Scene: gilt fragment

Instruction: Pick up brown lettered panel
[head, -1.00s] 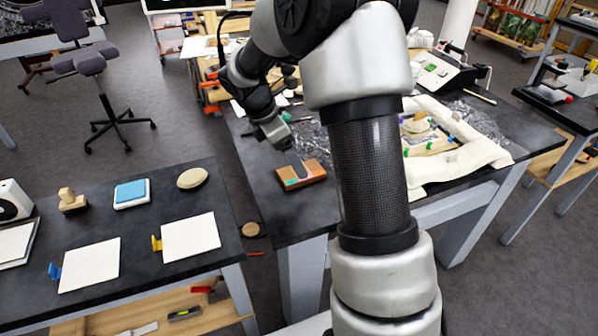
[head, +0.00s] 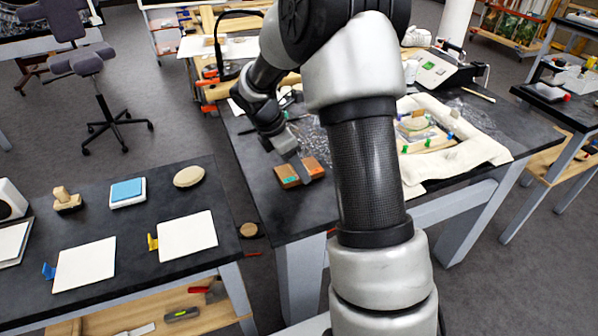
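A small brown block (head: 315,166), which may be the brown lettered panel, lies on the dark tabletop (head: 262,190) near its front left edge. It has a small teal-green patch on its left part. No lettering can be made out at this size. My gripper (head: 302,172) reaches down from the upper left. A grey finger part crosses over the middle of the block and hides some of it. I cannot tell whether the gripper touches the block or whether its fingers are apart.
Crumpled clear plastic (head: 312,132) lies behind the block. A cream padded cloth (head: 478,150) with a framed piece and coloured clips is to the right, partly behind my arm. A separate bench at left holds two white cards (head: 188,236), a blue pad (head: 127,190) and a stamp (head: 66,198).

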